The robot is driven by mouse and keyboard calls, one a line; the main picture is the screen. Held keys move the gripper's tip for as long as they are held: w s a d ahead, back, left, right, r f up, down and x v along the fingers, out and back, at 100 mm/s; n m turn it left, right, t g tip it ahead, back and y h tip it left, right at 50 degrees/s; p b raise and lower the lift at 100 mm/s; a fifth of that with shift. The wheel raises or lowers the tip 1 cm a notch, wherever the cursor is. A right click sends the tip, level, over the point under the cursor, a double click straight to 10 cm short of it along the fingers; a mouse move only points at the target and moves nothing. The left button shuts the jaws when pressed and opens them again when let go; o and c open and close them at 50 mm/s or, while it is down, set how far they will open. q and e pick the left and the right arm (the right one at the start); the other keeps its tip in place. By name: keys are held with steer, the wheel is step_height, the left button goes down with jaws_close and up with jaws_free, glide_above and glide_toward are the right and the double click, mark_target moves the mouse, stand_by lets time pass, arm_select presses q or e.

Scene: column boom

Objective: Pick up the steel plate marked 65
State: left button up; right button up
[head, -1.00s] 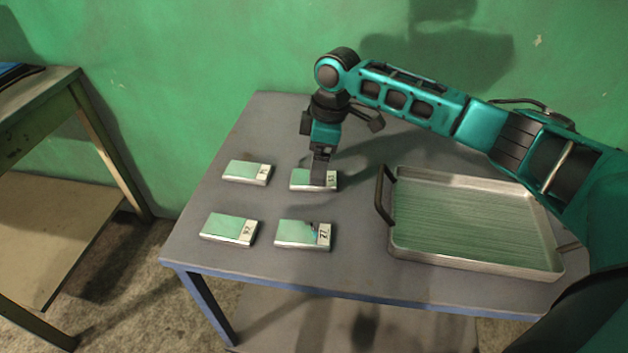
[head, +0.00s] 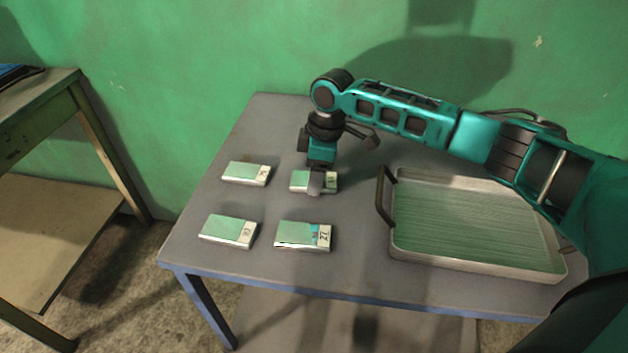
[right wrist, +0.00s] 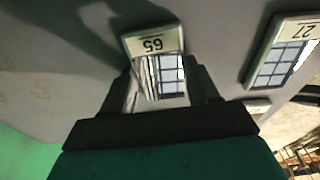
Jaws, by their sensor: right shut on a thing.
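The steel plate marked 65 (right wrist: 153,45) sits between the fingers of my right gripper (right wrist: 162,85) in the right wrist view, its label end pointing away from the palm. In the head view this plate (head: 299,181) is the far right one of the group on the table, partly hidden by my right gripper (head: 316,186). My right gripper reaches down from above and is shut on the plate. I cannot tell whether the plate is clear of the table. My left gripper is not in view.
Three similar plates lie nearby: far left (head: 245,173), near left (head: 228,231), and one marked 27 (head: 303,236) in front. A metal tray (head: 480,264) with dark handles stands at the right of the grey table (head: 350,275). Another table (head: 50,110) stands at the left.

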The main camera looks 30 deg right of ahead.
steer(key=shift+r, duration=0.1)
steer(key=c, duration=0.8)
steer(key=shift+o, duration=0.2)
